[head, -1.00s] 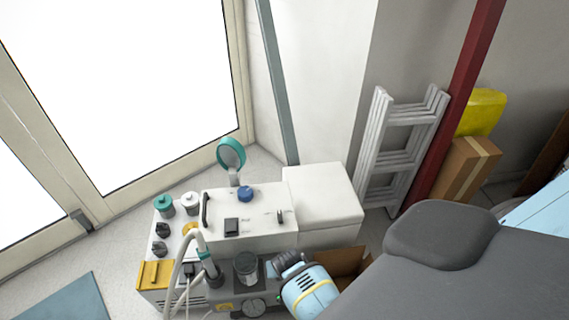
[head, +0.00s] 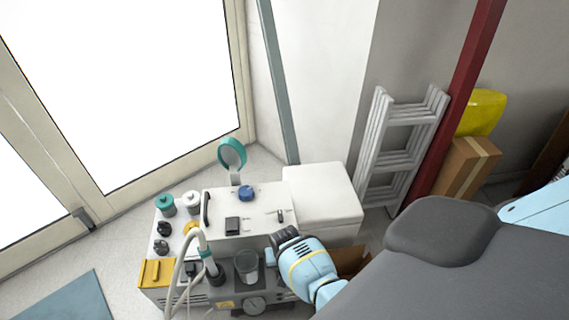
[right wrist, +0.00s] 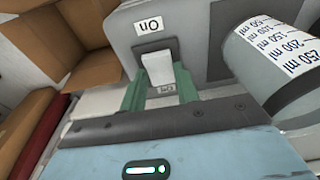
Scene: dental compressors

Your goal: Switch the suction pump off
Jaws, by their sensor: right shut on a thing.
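The suction pump (head: 226,302) is a low grey unit with a round gauge and a clear jar (head: 246,264) at the front of the white cabinet. In the right wrist view its grey housing (right wrist: 201,38) carries a white switch lever (right wrist: 158,69) in a dark frame. An upside-down "On" label (right wrist: 150,24) is on one side of the lever and a partly covered label on the other. My right gripper (right wrist: 158,80) has its green fingers shut on the lever. In the head view the right gripper (head: 284,238) hides the switch. My left gripper is not in view.
The graduated jar (right wrist: 275,65) stands close to the right gripper in the wrist view. A hose (head: 175,260) arches over the cabinet's left part. A cardboard box (right wrist: 60,35) lies on the other side. A grey padded chair (head: 460,260) fills the lower right.

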